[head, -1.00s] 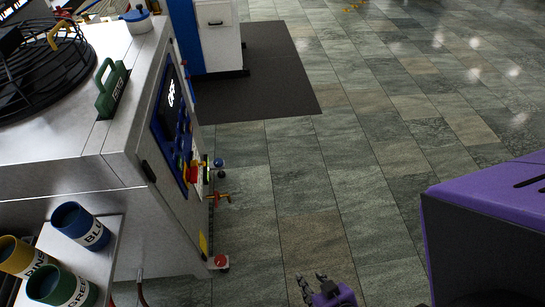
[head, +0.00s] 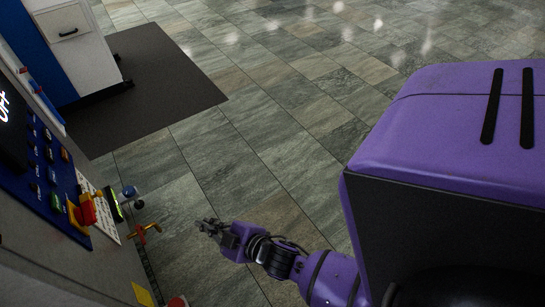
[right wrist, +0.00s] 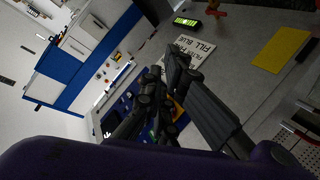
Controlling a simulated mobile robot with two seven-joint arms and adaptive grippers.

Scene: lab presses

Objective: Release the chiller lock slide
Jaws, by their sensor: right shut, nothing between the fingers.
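The machine's grey front (head: 60,265) is at the left of the head view, with a blue control panel (head: 38,170) and a screen reading "OFF". A red knob on a yellow base (head: 88,210) stands out from the panel. I cannot tell which part is the lock slide. My right gripper (head: 203,224) is shut and empty, over the floor to the right of the machine, apart from it. In the right wrist view its fingers (right wrist: 165,75) partly cover the blue panel. My left gripper is not in view.
A blue-topped fitting (head: 129,193) and an orange valve handle (head: 143,233) jut from the machine's side. A yellow plate (right wrist: 282,48) and a lettered sign (right wrist: 190,48) are on its front. A white cabinet (head: 70,32) stands behind on a dark mat (head: 150,85). The tiled floor is clear.

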